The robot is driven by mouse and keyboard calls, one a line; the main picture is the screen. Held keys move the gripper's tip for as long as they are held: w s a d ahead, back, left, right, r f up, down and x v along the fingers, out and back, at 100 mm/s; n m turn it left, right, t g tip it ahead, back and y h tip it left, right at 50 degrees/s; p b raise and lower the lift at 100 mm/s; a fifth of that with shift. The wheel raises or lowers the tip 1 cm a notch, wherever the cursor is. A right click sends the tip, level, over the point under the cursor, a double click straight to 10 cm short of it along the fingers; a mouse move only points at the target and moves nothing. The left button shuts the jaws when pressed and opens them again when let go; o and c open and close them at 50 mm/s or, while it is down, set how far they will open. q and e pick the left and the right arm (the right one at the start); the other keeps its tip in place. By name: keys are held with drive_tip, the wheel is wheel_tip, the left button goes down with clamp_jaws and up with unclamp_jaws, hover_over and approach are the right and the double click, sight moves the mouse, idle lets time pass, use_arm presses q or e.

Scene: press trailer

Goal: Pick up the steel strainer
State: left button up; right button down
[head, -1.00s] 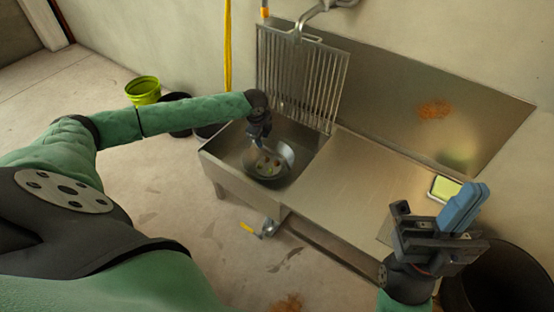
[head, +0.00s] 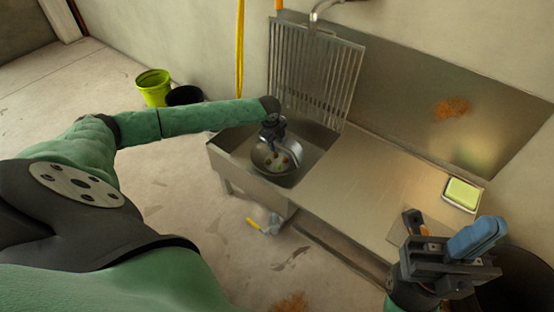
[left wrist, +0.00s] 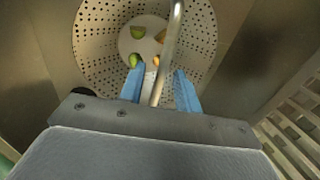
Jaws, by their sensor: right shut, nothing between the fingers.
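The steel strainer (head: 270,168) is a round perforated bowl standing in the sink basin at the left end of the steel unit. Its arched handle (left wrist: 174,35) rises over the bowl in the left wrist view. Several green and orange scraps (left wrist: 150,45) lie in the bowl. My left gripper (left wrist: 158,78) is above the bowl, its blue fingers apart with the handle between them; I see gaps on both sides. My right gripper (head: 477,238) is shut and empty, above the right end of the unit, away from the strainer.
A slatted rack (head: 315,75) leans against the wall behind the basin. A tray with a yellow-green block (head: 461,194) sits at the worktop's right end. The worktop (head: 365,190) between is mostly clear. A lime bucket (head: 153,88) stands on the floor.

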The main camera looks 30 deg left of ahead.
use_arm(q)
drive_tip(key=shift+w+f, duration=0.1)
drive_tip(key=shift+f, duration=0.6)
drive_tip(key=shift+f+p, duration=0.25)
drive_tip(key=shift+p, duration=0.35)
idle(0.5)
drive_tip(key=shift+c, duration=0.4)
clamp_jaws()
